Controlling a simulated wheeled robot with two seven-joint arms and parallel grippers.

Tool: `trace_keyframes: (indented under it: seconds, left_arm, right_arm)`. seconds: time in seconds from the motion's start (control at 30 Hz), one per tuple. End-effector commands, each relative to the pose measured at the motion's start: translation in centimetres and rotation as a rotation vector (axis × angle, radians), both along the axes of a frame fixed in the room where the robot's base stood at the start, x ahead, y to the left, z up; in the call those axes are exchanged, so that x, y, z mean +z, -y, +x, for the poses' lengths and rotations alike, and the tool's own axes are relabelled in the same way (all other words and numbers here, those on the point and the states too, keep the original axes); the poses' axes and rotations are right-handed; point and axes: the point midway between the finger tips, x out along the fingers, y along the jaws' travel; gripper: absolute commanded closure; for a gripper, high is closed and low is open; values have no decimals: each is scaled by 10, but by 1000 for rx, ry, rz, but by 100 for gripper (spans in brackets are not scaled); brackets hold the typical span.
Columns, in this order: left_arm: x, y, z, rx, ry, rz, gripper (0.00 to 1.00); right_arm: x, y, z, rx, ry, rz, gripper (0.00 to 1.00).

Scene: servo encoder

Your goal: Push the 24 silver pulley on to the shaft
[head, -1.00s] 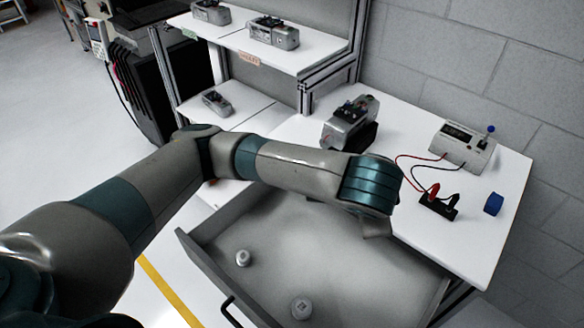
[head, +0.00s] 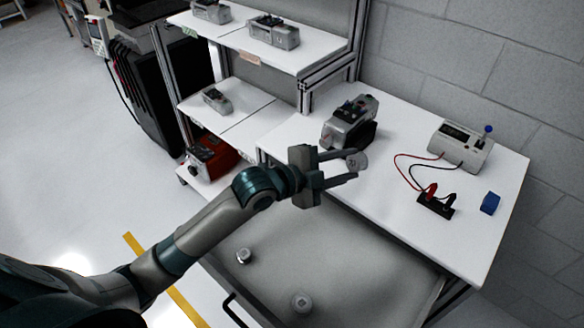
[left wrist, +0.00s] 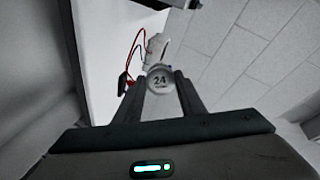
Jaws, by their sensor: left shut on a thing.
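My left gripper (head: 345,166) is shut on the silver pulley (head: 357,162), held at its fingertips above the front edge of the white bench. In the left wrist view the pulley (left wrist: 161,80) shows its round face marked "24" between the two fingers (left wrist: 166,92). The grey servo motor unit (head: 349,124) stands on the bench just behind and left of the pulley, apart from it. I cannot make out its shaft clearly. My right gripper is in neither view.
An open grey drawer (head: 372,270) below the bench holds two small silver pulleys, one at left (head: 243,256) and one in front (head: 301,302). A meter box (head: 461,147), wired to a black terminal block (head: 436,206), and a blue block (head: 490,203) stand at the right.

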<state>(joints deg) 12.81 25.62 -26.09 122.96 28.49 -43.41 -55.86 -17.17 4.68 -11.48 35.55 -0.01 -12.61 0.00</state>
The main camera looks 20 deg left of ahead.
Motion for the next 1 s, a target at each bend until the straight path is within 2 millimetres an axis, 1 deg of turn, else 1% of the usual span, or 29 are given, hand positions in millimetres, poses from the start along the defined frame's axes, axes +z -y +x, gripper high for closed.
trace_keyframes:
  seconds: [0.03,0.17,0.2,0.3,0.43,0.5,0.6,1.0]
  left_arm:
    - [-8,-14,0,27,15,-22,93]
    - [-23,-51,1,106,83,-69,93]
    - [-28,-62,0,132,101,-79,93]
    - [-39,-89,-4,198,147,-98,93]
    - [-49,-115,-10,267,190,-112,93]
    - [-53,-123,-13,287,204,-115,93]
    - [-54,-129,-14,303,215,-116,93]
    - [-54,-129,-14,303,217,-118,93]
  right_arm:
    - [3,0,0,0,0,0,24]
    - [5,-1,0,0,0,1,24]
    - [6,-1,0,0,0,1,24]
    - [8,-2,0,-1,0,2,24]
    - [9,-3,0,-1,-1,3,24]
    - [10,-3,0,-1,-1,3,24]
    - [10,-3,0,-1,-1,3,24]
    - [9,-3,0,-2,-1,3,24]
